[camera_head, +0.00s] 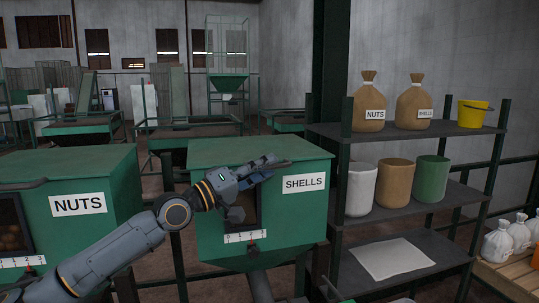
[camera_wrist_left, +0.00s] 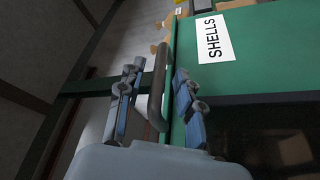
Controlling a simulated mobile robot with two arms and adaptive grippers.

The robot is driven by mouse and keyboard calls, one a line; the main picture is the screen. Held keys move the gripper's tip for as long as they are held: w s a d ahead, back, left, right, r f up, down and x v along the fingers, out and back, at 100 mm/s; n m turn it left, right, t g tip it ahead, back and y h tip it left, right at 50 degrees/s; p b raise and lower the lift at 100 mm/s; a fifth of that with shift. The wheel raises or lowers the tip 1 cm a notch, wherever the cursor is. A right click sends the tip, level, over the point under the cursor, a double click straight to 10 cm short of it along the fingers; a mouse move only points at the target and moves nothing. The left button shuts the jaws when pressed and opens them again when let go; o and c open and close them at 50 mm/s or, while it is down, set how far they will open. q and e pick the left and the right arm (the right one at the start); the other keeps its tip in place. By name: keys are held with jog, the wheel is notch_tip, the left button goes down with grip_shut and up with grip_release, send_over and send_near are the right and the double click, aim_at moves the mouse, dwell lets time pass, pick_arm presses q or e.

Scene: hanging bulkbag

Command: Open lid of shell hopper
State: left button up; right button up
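The green shell hopper (camera_head: 290,215), labelled SHELLS, stands in the middle of the head view. Its lid (camera_head: 235,150) lies closed on top. A dark bar handle (camera_wrist_left: 155,90) runs along the lid's edge in the left wrist view, beside the SHELLS label (camera_wrist_left: 215,38). My left gripper (camera_head: 268,165) reaches across the hopper's front to the lid's front edge. In the left wrist view it is open (camera_wrist_left: 157,95), with a finger on each side of the handle and gaps visible. In the head view the arm and gripper hide part of the hopper's front window. My right gripper is not visible.
A green NUTS hopper (camera_head: 100,180) stands at the left. A dark shelf (camera_head: 400,130) at the right carries sacks, a yellow bucket (camera_head: 473,114) and several bins. White bags (camera_head: 497,243) sit on a pallet at the far right. A dark post (camera_head: 330,70) rises behind the shell hopper.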

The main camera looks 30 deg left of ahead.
pick_arm(q)
jog(key=shift+w+d+r+p, duration=0.2)
jog(key=shift+w+d+p, duration=0.15)
jog(key=shift+w, duration=0.25)
grip_shut()
